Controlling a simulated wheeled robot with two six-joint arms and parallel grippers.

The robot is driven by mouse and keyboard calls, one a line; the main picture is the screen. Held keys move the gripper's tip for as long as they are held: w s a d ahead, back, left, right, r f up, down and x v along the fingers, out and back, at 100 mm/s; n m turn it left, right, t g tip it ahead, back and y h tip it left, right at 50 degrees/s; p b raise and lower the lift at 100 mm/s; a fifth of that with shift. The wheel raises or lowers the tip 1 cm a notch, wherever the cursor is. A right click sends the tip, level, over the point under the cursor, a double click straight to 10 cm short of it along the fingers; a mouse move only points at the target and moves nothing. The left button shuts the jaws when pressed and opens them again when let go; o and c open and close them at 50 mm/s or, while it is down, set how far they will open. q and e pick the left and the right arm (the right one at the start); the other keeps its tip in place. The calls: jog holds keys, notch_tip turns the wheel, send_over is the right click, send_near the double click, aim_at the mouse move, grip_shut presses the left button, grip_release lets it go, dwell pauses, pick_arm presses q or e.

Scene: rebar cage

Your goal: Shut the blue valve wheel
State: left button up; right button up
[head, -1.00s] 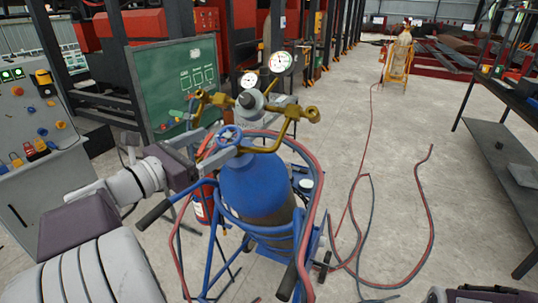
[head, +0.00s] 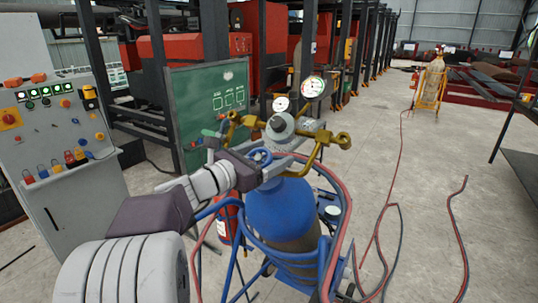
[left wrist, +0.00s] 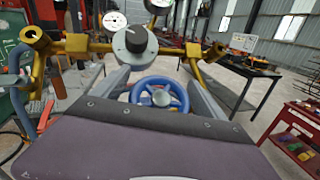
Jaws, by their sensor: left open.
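The blue valve wheel (head: 260,155) sits on top of the blue gas cylinder (head: 280,208), below the brass regulator pipes (head: 318,150). In the head view, my left gripper (head: 279,160) partly hides the wheel. My left gripper (left wrist: 158,76) is open, with one grey finger on each side of the wheel. I cannot tell whether either finger touches the rim. My right gripper is not in view.
A grey regulator knob (head: 280,126) and two gauges (head: 313,87) stand close above the wheel. Red hoses (head: 341,220) hang at the cylinder's right. A control cabinet (head: 50,150) and a green board (head: 207,108) stand to the left. Floor to the right is mostly clear.

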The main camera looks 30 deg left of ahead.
aim_at(260, 162)
pick_arm(q)
jog(key=c, duration=1.4)
jog(key=shift+o, duration=0.2)
